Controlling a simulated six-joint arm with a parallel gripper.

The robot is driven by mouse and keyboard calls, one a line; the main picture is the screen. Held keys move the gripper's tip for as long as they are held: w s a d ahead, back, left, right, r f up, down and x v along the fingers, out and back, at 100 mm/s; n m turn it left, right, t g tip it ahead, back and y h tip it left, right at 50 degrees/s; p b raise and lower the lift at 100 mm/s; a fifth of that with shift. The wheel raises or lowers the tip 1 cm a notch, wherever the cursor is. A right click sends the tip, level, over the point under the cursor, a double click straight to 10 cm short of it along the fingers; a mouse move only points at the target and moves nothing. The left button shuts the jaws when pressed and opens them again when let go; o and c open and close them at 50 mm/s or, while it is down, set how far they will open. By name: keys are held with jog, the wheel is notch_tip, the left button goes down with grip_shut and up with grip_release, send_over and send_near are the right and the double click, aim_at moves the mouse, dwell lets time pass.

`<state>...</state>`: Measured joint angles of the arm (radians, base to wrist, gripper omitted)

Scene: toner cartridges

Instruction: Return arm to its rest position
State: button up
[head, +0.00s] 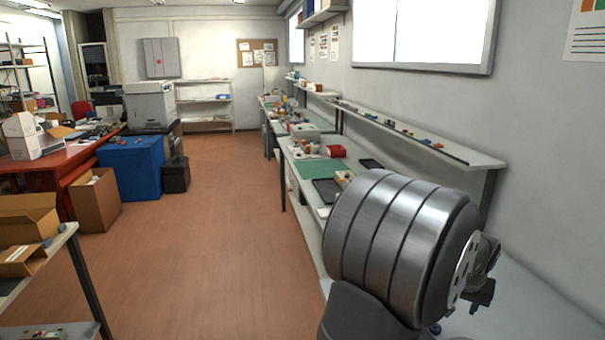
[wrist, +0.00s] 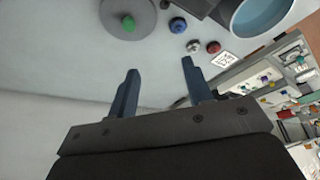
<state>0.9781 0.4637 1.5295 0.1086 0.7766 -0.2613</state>
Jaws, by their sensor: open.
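My gripper (wrist: 160,85) is open in the wrist view, with its two dark blue fingers apart and nothing between them. Behind the fingers is a pale grey surface with a grey disc (wrist: 112,14) bearing a green centre, a blue knob (wrist: 178,25), a red knob (wrist: 213,47) and a small white label (wrist: 224,60). In the head view my arm fills the lower right, and part of my gripper (head: 483,292) shows at its right side, partly hidden by the arm. I make out no toner cartridge for certain.
A long workbench with a green mat (head: 318,169) runs along the right wall, under a narrow shelf (head: 410,133). A blue box (head: 132,168) and a printer (head: 149,104) stand at the left. The brown floor (head: 215,235) between is clear.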

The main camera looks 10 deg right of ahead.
jog(key=w+a+f, duration=0.1)
jog(key=w+a, duration=0.6)
jog(key=w, duration=0.5)
jog(key=shift+w+a+f, duration=0.2)
jog(key=shift+a+f, duration=0.05)
jog(key=shift+f, duration=0.15)
jog(key=o, duration=0.3)
